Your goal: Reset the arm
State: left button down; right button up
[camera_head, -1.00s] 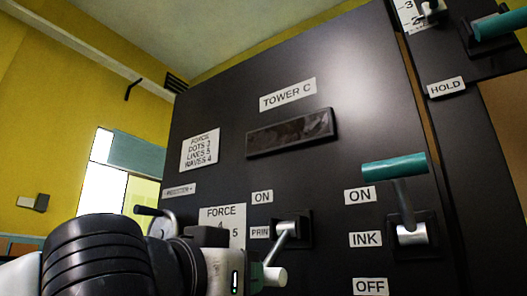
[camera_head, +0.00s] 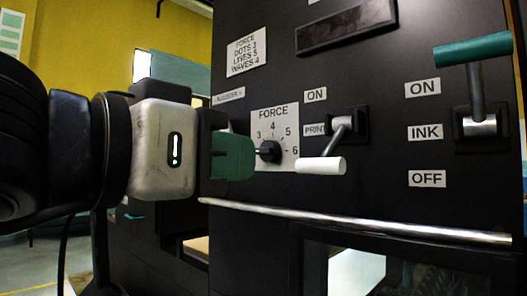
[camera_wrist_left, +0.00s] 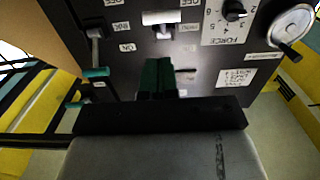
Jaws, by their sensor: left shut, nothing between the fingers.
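My left gripper (camera_head: 248,157) comes in from the left in the head view, with green fingers shut and nothing between them. Its fingertips appear just left of the black force knob (camera_head: 270,151) on the dark panel; whether they touch it I cannot tell. In the left wrist view the shut green fingers (camera_wrist_left: 158,72) point at the panel, and the force knob (camera_wrist_left: 233,10) stands clear of them, up and to the right. My right gripper is in neither view.
The print lever (camera_head: 322,165) has a white handle hanging low. The ink lever (camera_head: 472,50) has a teal handle raised by the ON label. A metal rail (camera_head: 360,223) runs below them, above a window. A handwheel (camera_wrist_left: 290,27) shows in the left wrist view.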

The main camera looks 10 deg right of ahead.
pick_arm(q)
jog(key=shift+s+a+f, duration=0.15)
jog(key=shift+s+a, duration=0.2)
jog(key=shift+a, duration=0.2)
